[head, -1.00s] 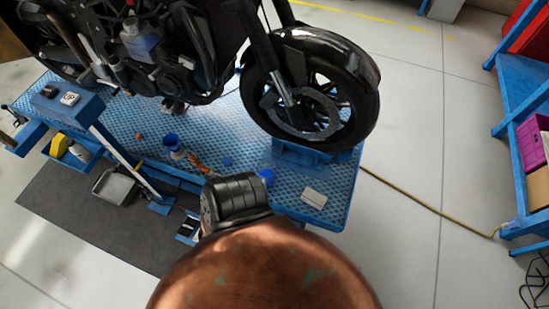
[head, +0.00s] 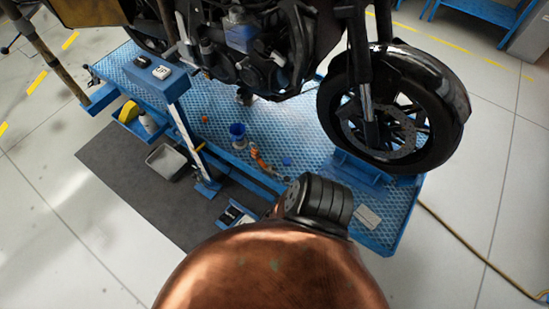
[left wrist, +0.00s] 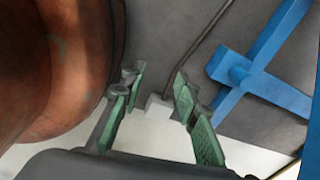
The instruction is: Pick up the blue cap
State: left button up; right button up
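A small blue piece (head: 287,161), which looks like the blue cap, lies on the blue textured lift platform (head: 292,125) in the head view. It is too small to make out in detail. A larger blue cup-like item (head: 238,133) stands to its left. My left gripper (left wrist: 158,80) shows only in the left wrist view. Its two green-padded fingers are apart with nothing between them. It is over the floor, near a blue metal foot, and the blue piece is not in that view. My right gripper is in neither view.
A motorcycle (head: 395,110) stands on the platform behind the small items. An orange-handled item (head: 262,162) lies left of the blue piece. A white card (head: 367,217) lies near the right edge. A grey tray (head: 166,161) is on the dark mat (head: 125,190).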

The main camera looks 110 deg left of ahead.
aim_at(287, 161)
jog(key=u, duration=0.05)
jog(key=k, duration=1.4)
jog(key=u, duration=0.05)
